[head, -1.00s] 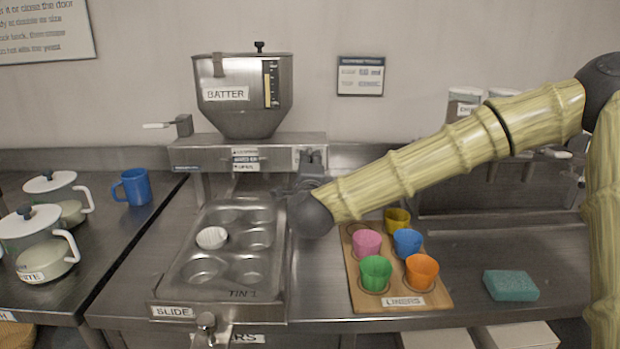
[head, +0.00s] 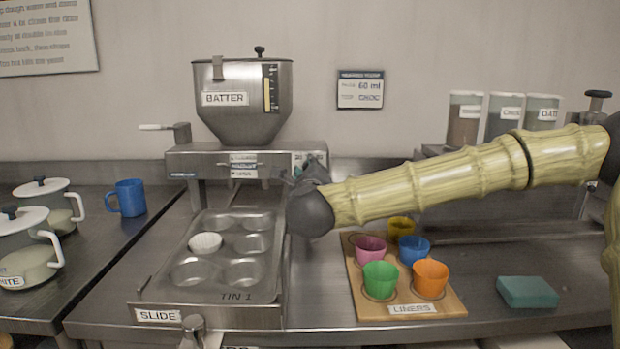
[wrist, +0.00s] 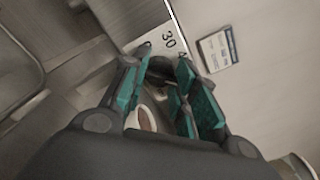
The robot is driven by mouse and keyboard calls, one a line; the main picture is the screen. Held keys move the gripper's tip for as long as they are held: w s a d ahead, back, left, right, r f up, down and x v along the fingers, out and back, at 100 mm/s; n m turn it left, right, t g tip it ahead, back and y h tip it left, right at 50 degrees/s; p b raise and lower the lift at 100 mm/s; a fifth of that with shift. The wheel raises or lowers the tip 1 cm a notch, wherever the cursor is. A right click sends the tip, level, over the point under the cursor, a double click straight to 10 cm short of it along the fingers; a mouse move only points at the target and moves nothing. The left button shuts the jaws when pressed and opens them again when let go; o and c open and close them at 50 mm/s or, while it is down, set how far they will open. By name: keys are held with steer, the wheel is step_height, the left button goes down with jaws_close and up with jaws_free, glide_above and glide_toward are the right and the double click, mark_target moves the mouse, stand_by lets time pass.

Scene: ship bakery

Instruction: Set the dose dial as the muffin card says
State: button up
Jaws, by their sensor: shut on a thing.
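The batter dispenser (head: 243,100) stands at the back, its hopper above a metal base. At the base's right end is a white dial plate, mostly hidden by my gripper (head: 306,172). In the wrist view, my gripper (wrist: 165,60) is shut on the dark dose dial (wrist: 160,70). The number 30 shows on the plate (wrist: 168,42) beside it. The dial's pointer is hidden by the fingers. The muffin card (head: 360,90) hangs on the wall to the right of the hopper. It reads 60 ml and CHOC; its smaller print is blurred.
A muffin tin (head: 212,290) with one white liner (head: 205,243) sits below the dispenser. A wooden board (head: 447,304) with several coloured liner cups is to its right. A teal sponge (head: 527,292) and canisters (head: 503,115) are further right. A blue mug (head: 127,198) stands left.

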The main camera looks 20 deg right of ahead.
steer(key=shift+f, duration=0.1)
steer(key=shift+c, duration=0.2)
steer(key=o, duration=1.2)
steer(key=shift+d, duration=0.1)
steer(key=v, duration=1.2)
